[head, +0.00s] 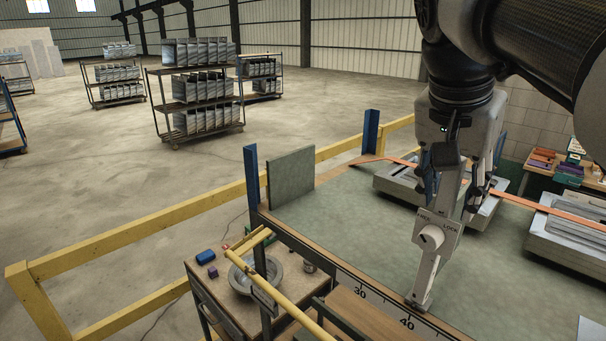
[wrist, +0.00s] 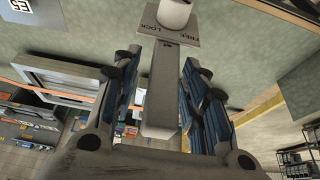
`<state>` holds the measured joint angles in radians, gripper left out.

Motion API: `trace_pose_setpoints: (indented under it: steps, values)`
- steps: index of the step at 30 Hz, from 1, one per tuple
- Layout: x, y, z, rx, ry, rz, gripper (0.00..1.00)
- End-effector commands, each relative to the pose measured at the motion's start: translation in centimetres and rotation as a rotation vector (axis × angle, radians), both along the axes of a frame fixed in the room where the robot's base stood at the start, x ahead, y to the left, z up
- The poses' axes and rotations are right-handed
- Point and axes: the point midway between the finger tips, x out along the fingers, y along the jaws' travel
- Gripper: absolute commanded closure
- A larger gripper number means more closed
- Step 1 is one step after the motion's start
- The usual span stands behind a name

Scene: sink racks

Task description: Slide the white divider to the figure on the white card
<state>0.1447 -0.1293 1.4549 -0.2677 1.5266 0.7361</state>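The white divider (head: 448,215) is an upright post with a round knob (head: 432,237) on a plate marked FREE and LOCK. I cannot tell which word the knob points to. My gripper (head: 451,198) is around the upper post, one finger on each side. In the wrist view the post (wrist: 161,95) runs between the fingers with gaps visible on both sides. A white card with black figures (wrist: 22,5) is cut off at the wrist view's top left; I cannot read it surely.
A grey-green upright plate (head: 291,178) stands at the table's left end. Grey trays (head: 400,185) lie along the back, with an orange strip (head: 520,202) across them. Yellow rails (head: 130,232) and a cart with a metal bowl (head: 240,280) are left. The tabletop between is bare.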

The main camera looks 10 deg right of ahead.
Motion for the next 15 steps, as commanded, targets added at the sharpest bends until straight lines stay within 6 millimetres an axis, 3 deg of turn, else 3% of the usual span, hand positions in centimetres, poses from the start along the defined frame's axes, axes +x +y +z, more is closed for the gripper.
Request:
trace_pose_setpoints:
  steps: [5, 15]
  values:
    - [-0.01, -0.01, 0.02, 0.0, 0.0, 0.0, 0.61]
    - [-0.01, 0.0, 0.04, 0.0, 0.0, 0.0, 0.83]
